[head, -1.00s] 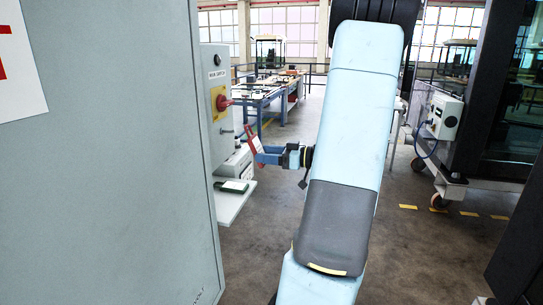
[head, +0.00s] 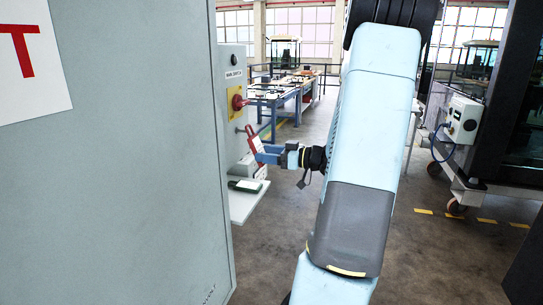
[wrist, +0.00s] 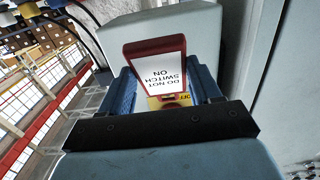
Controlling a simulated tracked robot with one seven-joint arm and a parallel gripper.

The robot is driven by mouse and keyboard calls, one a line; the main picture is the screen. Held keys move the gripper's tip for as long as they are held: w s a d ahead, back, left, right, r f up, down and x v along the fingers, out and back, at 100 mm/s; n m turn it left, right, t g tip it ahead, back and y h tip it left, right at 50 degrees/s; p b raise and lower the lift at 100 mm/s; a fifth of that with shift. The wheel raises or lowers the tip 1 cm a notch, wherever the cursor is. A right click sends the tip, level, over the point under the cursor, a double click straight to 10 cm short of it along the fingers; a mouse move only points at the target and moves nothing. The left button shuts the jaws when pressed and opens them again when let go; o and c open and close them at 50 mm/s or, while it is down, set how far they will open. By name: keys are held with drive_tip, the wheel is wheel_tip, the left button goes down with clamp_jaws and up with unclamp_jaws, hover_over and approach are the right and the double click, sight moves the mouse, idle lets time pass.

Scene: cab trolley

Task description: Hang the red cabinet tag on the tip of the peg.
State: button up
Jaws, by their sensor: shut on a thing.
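The red tag (head: 254,138) is held upright, slightly tilted, in my gripper (head: 261,154), in front of the grey main-switch box (head: 233,78). In the wrist view my blue fingers (wrist: 160,90) are shut on the tag's lower part. Its white face (wrist: 160,66) reads "DO NOT SWITCH ON", upside down in that view. A small grey peg (head: 240,130) shows on the box below the red switch handle (head: 239,103), just left of the tag. The tag looks close to the peg, but I cannot tell whether they touch. The peg is not clear in the wrist view.
A large grey cabinet door (head: 130,180) fills the left side. A small shelf (head: 245,203) with a dark device (head: 244,186) sits below the switch box. Workbenches (head: 275,95) stand behind. A wheeled trolley (head: 465,185) stands at right. The floor between is clear.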

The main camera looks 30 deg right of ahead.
drive_tip(key=shift+w+a+f, duration=0.45)
drive_tip(key=shift+w+a, duration=0.05)
drive_tip(key=shift+w, duration=0.15)
idle(0.5)
drive_tip(key=o, duration=1.1)
drive_tip(key=v, duration=1.3)
drive_tip(key=shift+s+d, duration=0.25)
drive_tip(key=shift+s, duration=0.05)
drive_tip(key=shift+a, duration=0.1)
